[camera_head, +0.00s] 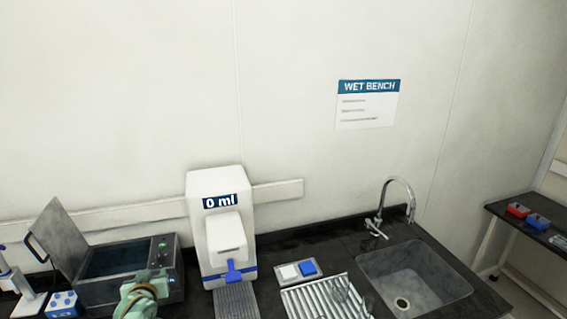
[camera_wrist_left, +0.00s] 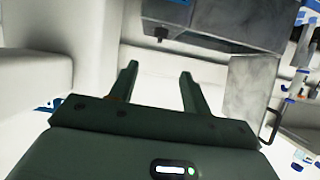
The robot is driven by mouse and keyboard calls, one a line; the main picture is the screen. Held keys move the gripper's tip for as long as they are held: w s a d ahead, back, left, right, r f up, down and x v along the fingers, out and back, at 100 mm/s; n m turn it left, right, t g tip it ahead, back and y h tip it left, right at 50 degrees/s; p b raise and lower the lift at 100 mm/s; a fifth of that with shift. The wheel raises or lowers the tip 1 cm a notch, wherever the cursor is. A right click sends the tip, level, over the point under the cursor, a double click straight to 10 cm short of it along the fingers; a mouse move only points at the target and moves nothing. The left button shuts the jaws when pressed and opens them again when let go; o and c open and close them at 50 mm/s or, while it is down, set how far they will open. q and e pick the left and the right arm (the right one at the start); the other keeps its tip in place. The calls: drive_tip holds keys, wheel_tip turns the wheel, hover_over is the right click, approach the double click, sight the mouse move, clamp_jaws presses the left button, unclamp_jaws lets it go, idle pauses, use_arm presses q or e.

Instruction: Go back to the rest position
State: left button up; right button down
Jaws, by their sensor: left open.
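My left gripper (camera_wrist_left: 157,74) is open in the left wrist view, its two dark green fingers apart. Nothing is between them; only a pale surface shows behind. In the head view a green part of my left arm (camera_head: 142,297) shows at the bottom edge, in front of the water bath (camera_head: 125,262), whose grey lid is raised. A grey box-shaped device (camera_wrist_left: 225,25) shows beyond the fingers in the left wrist view. My right gripper is not in view.
A white dispenser (camera_head: 215,222) reading "0 ml" stands mid-bench. To its right are a small tray (camera_head: 296,272) with a white and a blue block, a ribbed rack (camera_head: 312,299) and a sink (camera_head: 412,276) with a tap.

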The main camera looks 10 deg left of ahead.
use_arm(q)
drive_tip(key=s+d+r+m+g+h, duration=0.15)
drive_tip(key=s+d+m, duration=0.35)
drive_tip(key=s, duration=0.5)
drive_tip(key=s+d+r+m+g, duration=0.2)
drive_tip(key=s+d+m, duration=0.1)
drive_tip(key=s+d, duration=0.5)
drive_tip(key=s+d+r+m+g, duration=0.1)
drive_tip(key=s+d+m, duration=0.4)
drive_tip(key=s, duration=0.6)
drive_tip(key=s+d+f+n+g+h+b, duration=0.15)
drive_tip(key=f+b, duration=0.55)
drive_tip(key=f, duration=1.3)
drive_tip(key=s+d+f+m+g+h+b, duration=0.2)
drive_tip(key=f+b, duration=0.5)
drive_tip(key=f, duration=1.3)
drive_tip(key=s+f+n+g+b, duration=0.1)
drive_tip(key=s+f+b, duration=0.4)
drive_tip(key=s+f, duration=0.5)
drive_tip(key=s+f+n+g+h+b, duration=0.1)
drive_tip(key=s+f+n+b, duration=0.2)
drive_tip(key=s+f+b, duration=0.3)
drive_tip(key=s+f, duration=0.4)
drive_tip(key=f, duration=0.6)
drive_tip(key=shift+s+f+g+b, duration=0.15)
drive_tip(key=shift+f+g+b, duration=0.15)
drive_tip(key=shift+g, duration=0.1)
